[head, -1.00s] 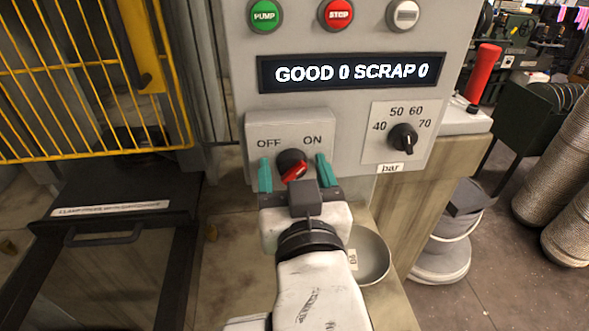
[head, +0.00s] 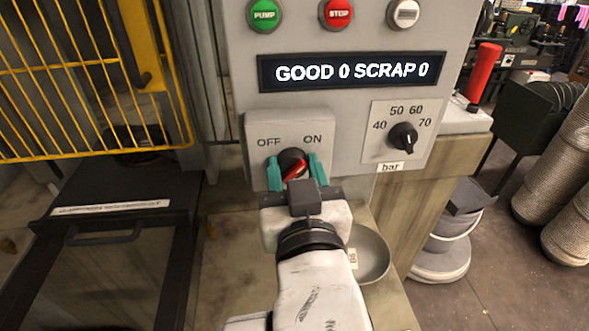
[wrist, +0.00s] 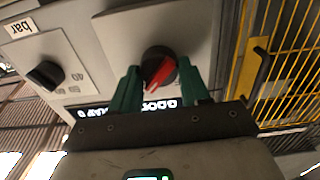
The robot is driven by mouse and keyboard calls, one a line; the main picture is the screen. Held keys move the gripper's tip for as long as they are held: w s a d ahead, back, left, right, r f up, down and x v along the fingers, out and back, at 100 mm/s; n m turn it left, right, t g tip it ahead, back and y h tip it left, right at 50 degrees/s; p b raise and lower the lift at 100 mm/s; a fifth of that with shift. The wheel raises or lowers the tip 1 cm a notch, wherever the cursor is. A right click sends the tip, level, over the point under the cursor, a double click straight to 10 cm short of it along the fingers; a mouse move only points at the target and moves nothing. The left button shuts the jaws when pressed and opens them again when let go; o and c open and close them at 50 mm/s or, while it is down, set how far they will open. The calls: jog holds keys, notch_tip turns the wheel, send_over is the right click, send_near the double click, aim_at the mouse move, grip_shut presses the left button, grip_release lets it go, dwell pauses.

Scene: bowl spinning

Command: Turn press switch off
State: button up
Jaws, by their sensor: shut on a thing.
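The press switch is a round black knob with a red handle (head: 296,167) on a grey plate (head: 257,128) marked OFF at the left and ON at the right. The red handle's upper end points up and right, toward ON. My gripper (head: 292,172) has teal fingers, one on each side of the knob, closed in on it. In the wrist view, the red handle (wrist: 158,72) sits between the two teal fingers (wrist: 157,88). The fingers hide parts of the knob's sides, so the exact contact is hard to see.
A black pressure dial (head: 403,137) is to the right on the same panel. The green PUMP (head: 264,14) and red STOP (head: 337,13) buttons and a display (head: 352,72) are above. A metal bowl (head: 369,256) is below right. A yellow cage (head: 80,80) stands left.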

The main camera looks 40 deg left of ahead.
jog(key=n+p, duration=0.2)
jog(key=n, duration=0.2)
jog(key=shift+n, duration=0.4)
jog(key=n+p, duration=0.2)
jog(key=n, duration=0.2)
jog(key=shift+s, duration=0.1)
jog(key=n+p, duration=0.2)
jog(key=n, duration=0.3)
jog(key=shift+a+f, duration=0.1)
jog(key=shift+s+f+n+p, duration=0.15)
jog(key=shift+n+p, duration=0.6)
jog(key=shift+n, duration=1.25)
jog(key=o, duration=1)
jog(key=shift+o, duration=0.2)
